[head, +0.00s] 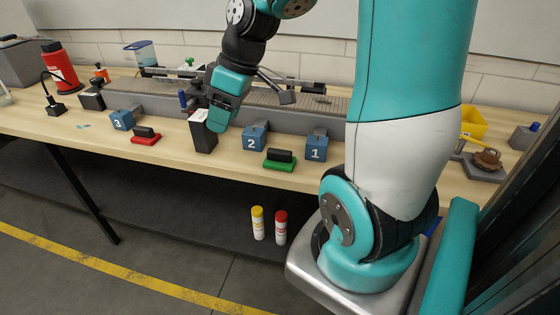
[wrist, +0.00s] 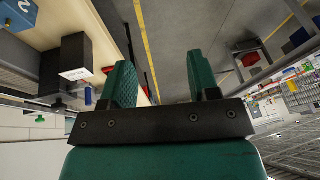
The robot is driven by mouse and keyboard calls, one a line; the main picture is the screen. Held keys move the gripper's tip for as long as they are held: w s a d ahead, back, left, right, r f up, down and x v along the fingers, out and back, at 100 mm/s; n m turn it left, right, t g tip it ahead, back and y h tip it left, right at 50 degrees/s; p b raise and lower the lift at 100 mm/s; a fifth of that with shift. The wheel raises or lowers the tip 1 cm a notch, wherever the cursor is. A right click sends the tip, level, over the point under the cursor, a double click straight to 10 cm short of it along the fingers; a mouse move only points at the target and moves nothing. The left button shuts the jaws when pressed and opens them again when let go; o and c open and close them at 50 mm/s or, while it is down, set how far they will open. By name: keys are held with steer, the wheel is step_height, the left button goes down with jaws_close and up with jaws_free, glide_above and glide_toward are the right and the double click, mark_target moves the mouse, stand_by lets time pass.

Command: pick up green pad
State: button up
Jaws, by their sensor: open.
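The green pad (head: 279,165) has a black handle block on top and lies at the front edge of the wooden table, between and in front of the blue blocks marked 2 and 1. My gripper (head: 217,122) is over the table to the left of the green pad, close to a black box with a white label. In the wrist view my gripper (wrist: 165,78) shows two green fingers spread apart with nothing between them. I cannot make out the green pad in the wrist view.
The black box (head: 203,135) stands between the red pad (head: 146,138) and blue block 2 (head: 254,138). Blue block 1 (head: 316,146) and blue block 3 (head: 122,118) stand along the grey conveyor (head: 280,115). Two capped bottles (head: 269,228) stand below the table.

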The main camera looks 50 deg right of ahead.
steer(key=d+f, duration=0.3)
steer(key=d, duration=1)
steer(key=m+t+h+p, duration=0.1)
steer(key=h, duration=0.1)
glide_above(280, 151)
steer(key=s, duration=0.1)
steer(key=f, duration=1.3)
steer(key=shift+d, duration=0.2)
steer(key=shift+s+p+x, duration=0.15)
steer(key=shift+p+x, duration=0.35)
steer(key=shift+x, duration=0.95)
steer(key=shift+s+p+x, duration=0.2)
steer(key=shift+p+x, duration=0.25)
steer(key=shift+x, duration=1)
steer(key=shift+d+f, duration=0.15)
steer(key=shift+c, duration=0.2)
steer(key=c, duration=1)
